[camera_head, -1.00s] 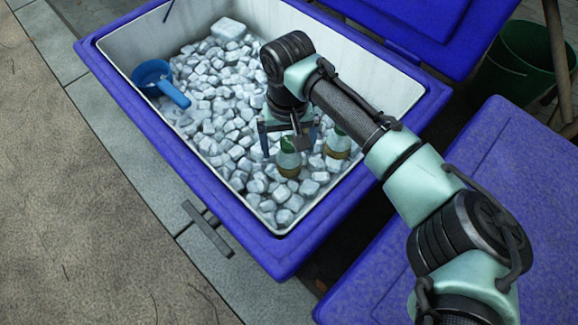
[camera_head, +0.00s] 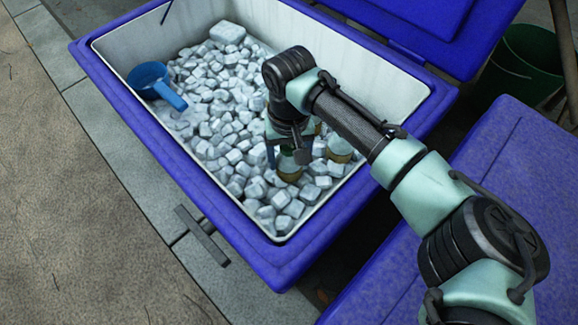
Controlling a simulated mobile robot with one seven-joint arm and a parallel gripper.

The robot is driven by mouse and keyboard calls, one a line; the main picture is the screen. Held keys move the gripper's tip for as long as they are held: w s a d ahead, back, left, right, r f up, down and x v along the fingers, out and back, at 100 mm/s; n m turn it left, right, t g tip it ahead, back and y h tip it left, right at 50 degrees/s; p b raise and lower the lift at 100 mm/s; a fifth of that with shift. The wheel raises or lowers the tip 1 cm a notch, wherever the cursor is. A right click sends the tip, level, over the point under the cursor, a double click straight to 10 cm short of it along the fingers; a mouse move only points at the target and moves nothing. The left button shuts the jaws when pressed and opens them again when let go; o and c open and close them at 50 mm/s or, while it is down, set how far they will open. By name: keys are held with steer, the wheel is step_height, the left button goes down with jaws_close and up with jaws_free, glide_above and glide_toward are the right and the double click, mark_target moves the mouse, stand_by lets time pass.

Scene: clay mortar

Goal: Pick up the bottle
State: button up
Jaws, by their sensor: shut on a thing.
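A bottle (camera_head: 289,172) with a pale clear body and a brown-gold band stands among ice cubes in a blue cooler (camera_head: 190,166). My gripper (camera_head: 288,153) points down over it and is shut on its upper part, with a finger to its left. The bottle's top is hidden by the gripper. A second, similar bottle (camera_head: 340,150) stands just to the right, partly behind my arm. The held bottle's base sits at ice level; whether it is clear of the ice I cannot tell.
Ice cubes (camera_head: 215,115) fill the cooler. A blue scoop (camera_head: 155,84) lies at its left end. The white inner walls and blue rim surround the gripper. The open lid (camera_head: 420,25) stands behind. A green bucket (camera_head: 522,65) is at the right.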

jaws_close()
steer(key=shift+r, duration=0.1)
